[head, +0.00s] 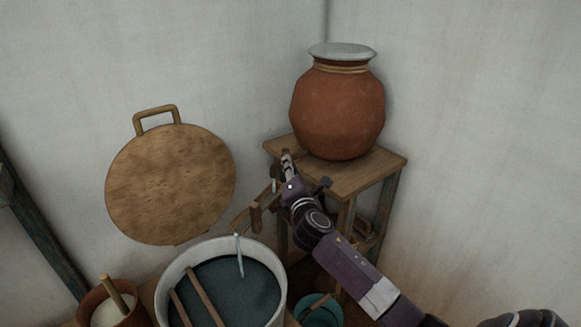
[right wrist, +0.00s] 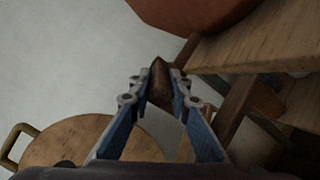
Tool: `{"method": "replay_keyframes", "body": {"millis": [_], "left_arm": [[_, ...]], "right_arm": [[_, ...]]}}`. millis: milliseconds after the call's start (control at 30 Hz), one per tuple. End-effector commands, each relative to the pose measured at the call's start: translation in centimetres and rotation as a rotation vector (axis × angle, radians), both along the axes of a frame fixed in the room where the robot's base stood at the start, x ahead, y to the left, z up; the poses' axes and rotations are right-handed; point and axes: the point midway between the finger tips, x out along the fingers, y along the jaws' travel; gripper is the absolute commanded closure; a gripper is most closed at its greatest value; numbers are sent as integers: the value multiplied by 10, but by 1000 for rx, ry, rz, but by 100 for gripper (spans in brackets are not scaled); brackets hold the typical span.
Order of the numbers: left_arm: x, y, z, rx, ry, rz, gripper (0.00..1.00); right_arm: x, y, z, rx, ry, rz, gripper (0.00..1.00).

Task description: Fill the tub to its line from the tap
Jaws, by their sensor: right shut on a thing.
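The tub (head: 165,303) is pale and round, with dark blue-green liquid inside and two wooden sticks across it. I cannot make out its line. A wooden spout (head: 240,217) with an upright brown peg (head: 256,217) reaches over its back rim; it looks like the tap. A thin pale streak (head: 240,258) drops from near the spout's end to the liquid and looks like water. My right gripper (head: 287,160) is beside the stand, above and right of the spout. My left gripper is out of view.
A clay pot (head: 338,110) with a pale lid stands on a wooden stand (head: 375,172) close to my right gripper. A round wooden board (head: 170,185) leans at the wall. A small clay pot (head: 92,300) and a teal bowl (head: 330,317) flank the tub.

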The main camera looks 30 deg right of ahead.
Motion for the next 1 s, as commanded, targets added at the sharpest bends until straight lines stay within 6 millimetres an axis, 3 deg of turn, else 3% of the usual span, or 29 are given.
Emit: {"method": "replay_keyframes", "body": {"millis": [233,467,1000], "left_arm": [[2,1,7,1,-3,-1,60],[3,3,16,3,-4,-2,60],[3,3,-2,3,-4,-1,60]], "right_arm": [[-1,-6,1,-6,2,43,100],[-5,-19,0,-9,5,210,100],[-6,-37,-1,0,1,489,100]]}}
